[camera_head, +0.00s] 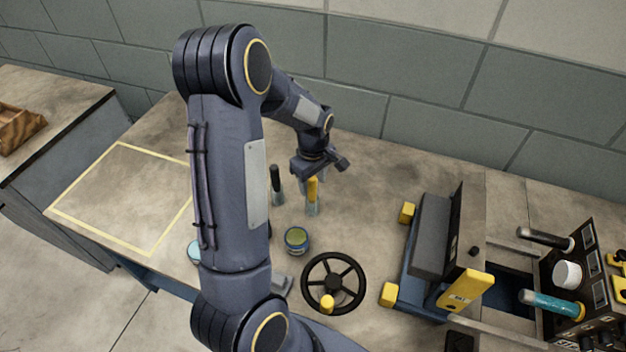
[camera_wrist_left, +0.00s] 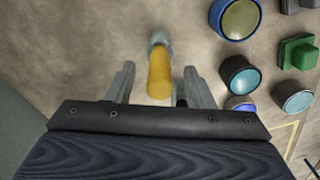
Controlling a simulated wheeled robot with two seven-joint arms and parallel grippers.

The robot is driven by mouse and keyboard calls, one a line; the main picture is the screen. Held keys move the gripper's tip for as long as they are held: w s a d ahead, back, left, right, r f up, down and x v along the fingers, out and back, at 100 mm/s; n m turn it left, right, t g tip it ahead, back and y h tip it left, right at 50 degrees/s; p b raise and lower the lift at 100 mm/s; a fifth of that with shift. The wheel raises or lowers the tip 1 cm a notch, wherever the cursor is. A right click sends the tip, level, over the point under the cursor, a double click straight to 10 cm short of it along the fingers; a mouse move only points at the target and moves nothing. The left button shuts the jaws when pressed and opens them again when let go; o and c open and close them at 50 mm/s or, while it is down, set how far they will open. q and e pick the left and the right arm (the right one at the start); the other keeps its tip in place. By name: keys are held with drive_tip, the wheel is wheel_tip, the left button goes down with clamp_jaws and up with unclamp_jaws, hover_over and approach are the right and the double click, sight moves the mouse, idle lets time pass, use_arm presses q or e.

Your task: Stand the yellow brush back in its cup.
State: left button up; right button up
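The yellow brush (camera_head: 312,188) stands roughly upright on the bench in the head view, yellow end up, with a pale grey lower part. I cannot tell whether that part is the brush's own end or a cup. My left gripper (camera_head: 322,174) is just above and beside its top. In the left wrist view the yellow handle (camera_wrist_left: 160,76) lies between the fingers of my left gripper (camera_wrist_left: 159,80). The fingers are apart, with a gap on each side of the handle. My right gripper is not in view.
A black-handled tool (camera_head: 276,180) stands just left of the brush. A blue-framed vice (camera_head: 432,240) stands at right. The yellow-outlined area (camera_head: 120,200) looks clear. My arm hides part of the bench.

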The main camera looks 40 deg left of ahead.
use_arm(q)
wheel_tip(320, 180, up, 8)
drive_tip(key=shift+f, duration=0.2)
drive_tip(key=shift+r, duration=0.15)
idle(1.1)
drive_tip(key=shift+s+d+r, duration=0.15)
drive_tip(key=s+d+r+m+t+h, duration=0.2)
drive_tip(key=s+d+r+m, duration=0.2)
drive_tip(key=s+d+m, duration=0.3)
drive_tip(key=s+d+r+m+t+h, duration=0.1)
drive_tip(key=s+d+r+m+t, duration=0.2)
drive_tip(key=s+d+m, duration=0.4)
drive_tip(key=shift+s+d+r+t+h, duration=0.4)
drive_tip(key=shift+s+r, duration=0.35)
drive_tip(key=shift+s, duration=1.8)
